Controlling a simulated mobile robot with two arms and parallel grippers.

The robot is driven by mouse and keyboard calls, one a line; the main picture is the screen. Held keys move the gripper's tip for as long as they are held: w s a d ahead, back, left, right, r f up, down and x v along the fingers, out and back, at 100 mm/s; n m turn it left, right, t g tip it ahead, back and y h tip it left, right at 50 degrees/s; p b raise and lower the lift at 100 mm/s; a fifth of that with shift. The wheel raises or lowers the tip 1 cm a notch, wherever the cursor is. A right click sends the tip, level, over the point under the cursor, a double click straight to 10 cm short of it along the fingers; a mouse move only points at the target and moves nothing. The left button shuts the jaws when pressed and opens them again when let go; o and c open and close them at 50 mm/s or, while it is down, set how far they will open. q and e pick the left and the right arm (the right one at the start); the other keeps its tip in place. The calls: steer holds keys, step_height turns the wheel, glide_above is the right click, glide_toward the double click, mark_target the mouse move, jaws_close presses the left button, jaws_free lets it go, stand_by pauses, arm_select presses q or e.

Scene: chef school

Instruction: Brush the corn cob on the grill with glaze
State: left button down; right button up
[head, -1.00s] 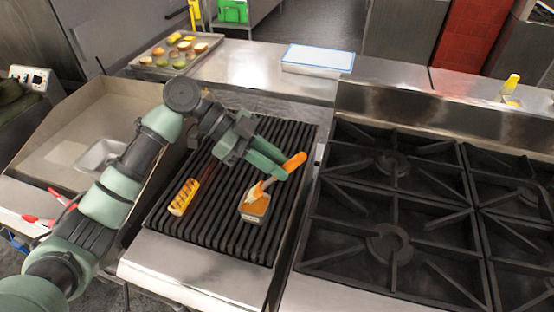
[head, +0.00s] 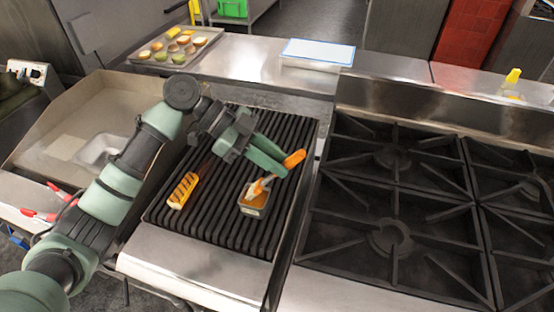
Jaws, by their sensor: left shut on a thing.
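The corn cob (head: 183,191) lies on the left part of the black grill grate (head: 215,225). It is yellow with dark char marks. A small metal container of orange-brown glaze (head: 255,207) stands on the grate to the right of the cob. My left gripper (head: 279,161) is shut on the orange-handled brush (head: 293,160) above the container. The brush's pale head (head: 261,185) points down at the container; its tip is at or in the glaze, and I cannot tell how deep. My right gripper is not in view.
A tray of buns and vegetables (head: 158,60) sits on the back counter at left. A white, blue-edged box (head: 318,52) is behind the grill. Black burner grates (head: 395,200) fill the right. A yellow-capped bottle (head: 512,78) stands at the far right.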

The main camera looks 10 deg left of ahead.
arm_select(q)
steer(key=shift+f, duration=0.35)
steer(key=shift+f+b, duration=0.15)
steer(key=shift+b, duration=0.2)
steer(key=shift+f, duration=0.1)
stand_by(0.9)
steer(key=shift+r+p, duration=2.5)
steer(key=shift+r, duration=1.15)
